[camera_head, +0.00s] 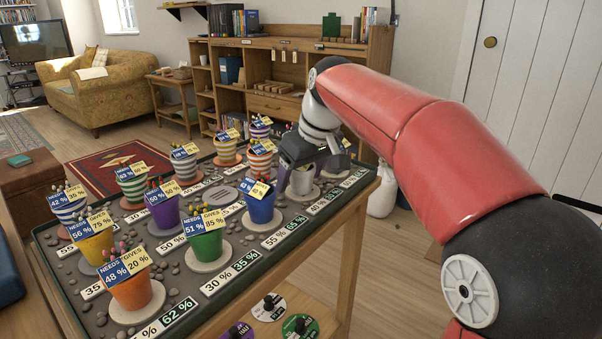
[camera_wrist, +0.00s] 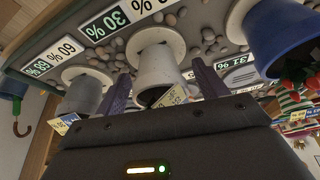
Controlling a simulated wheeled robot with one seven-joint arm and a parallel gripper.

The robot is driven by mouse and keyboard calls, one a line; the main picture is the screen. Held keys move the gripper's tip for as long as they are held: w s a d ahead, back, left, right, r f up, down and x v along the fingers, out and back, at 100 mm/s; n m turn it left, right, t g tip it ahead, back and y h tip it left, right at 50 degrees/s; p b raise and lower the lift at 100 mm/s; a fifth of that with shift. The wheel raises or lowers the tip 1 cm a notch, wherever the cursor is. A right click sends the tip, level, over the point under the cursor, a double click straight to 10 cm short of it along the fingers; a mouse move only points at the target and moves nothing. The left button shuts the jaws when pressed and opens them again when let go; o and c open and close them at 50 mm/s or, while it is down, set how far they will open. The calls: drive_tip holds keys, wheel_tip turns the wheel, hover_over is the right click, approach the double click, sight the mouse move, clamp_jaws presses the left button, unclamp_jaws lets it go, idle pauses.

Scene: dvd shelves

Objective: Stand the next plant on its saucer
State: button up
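A small white pot (camera_head: 302,181) stands upright near the right edge of the planting tray, below my gripper. In the wrist view the white pot (camera_wrist: 158,72) has its base on a pale saucer (camera_wrist: 157,40) and a yellow tag at its rim. My gripper (camera_head: 299,164) is around the pot, one finger on each side. In the wrist view the fingers (camera_wrist: 162,85) stand apart, with a narrow gap beside the pot. Its plant is hidden by my gripper. A grey pot (camera_wrist: 86,97) stands on another saucer beside it. A blue pot (camera_head: 262,206) stands nearer on the tray.
The dark tray (camera_head: 252,271) holds several tagged pots, pebbles and percent labels. A grey disc (camera_head: 222,194) lies bare in the middle. An orange pot (camera_head: 132,291) and a green pot (camera_head: 205,243) stand nearer. Round discs (camera_head: 269,307) lie on the shelf below.

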drive_tip(key=p+v, duration=0.2)
drive_tip(key=v, duration=1)
drive_tip(key=shift+r, duration=0.2)
drive_tip(key=s+d+f+m+t+h, duration=0.1)
drive_tip(key=s+d+f+m, duration=0.3)
drive_tip(key=s+f, duration=0.7)
drive_tip(key=s+d+f+m+t+h, duration=0.1)
drive_tip(key=s+d+f+m, duration=0.3)
drive_tip(key=s+d+f, duration=0.5)
drive_tip(key=s+f, duration=0.2)
drive_tip(key=s, duration=0.1)
drive_tip(key=shift+s+h, duration=0.3)
drive_tip(key=shift+h, duration=0.1)
